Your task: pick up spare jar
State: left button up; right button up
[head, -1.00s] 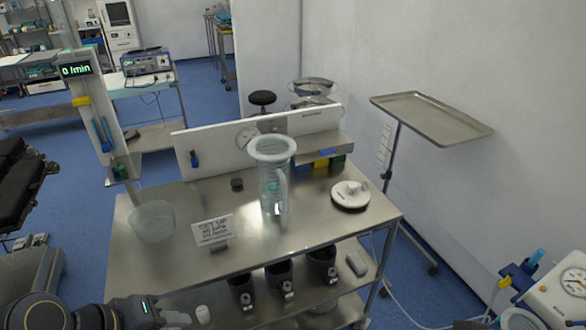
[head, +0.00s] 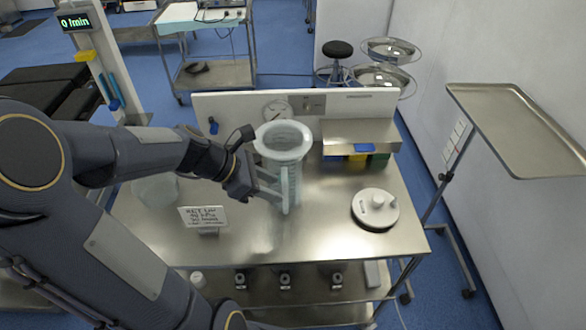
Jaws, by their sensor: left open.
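A tall, clear jar (head: 284,143) with a wide rim and a side handle stands upright on the steel table. It is the only tall jar I see on the table top, though I cannot read any label marking it as the spare. My left gripper (head: 274,187) is open at the jar's left side, with its fingers pointing right toward the jar's wall and handle. I cannot tell whether the fingers touch it. My right gripper is not in view.
A white round lid (head: 376,208) lies at the table's right. A small sign (head: 203,218) stands at the front left. A translucent bowl (head: 154,190) is partly hidden by my arm. A panel with a gauge (head: 277,110) stands behind. A tray stand (head: 520,130) is at the right.

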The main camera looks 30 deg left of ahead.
pick_arm(q)
jog(key=x, duration=0.5)
jog(key=shift+w+f+b, duration=0.1)
jog(key=shift+f+b, duration=0.2)
jog(key=shift+f, duration=0.2)
grip_shut()
jog(key=shift+a, duration=0.1)
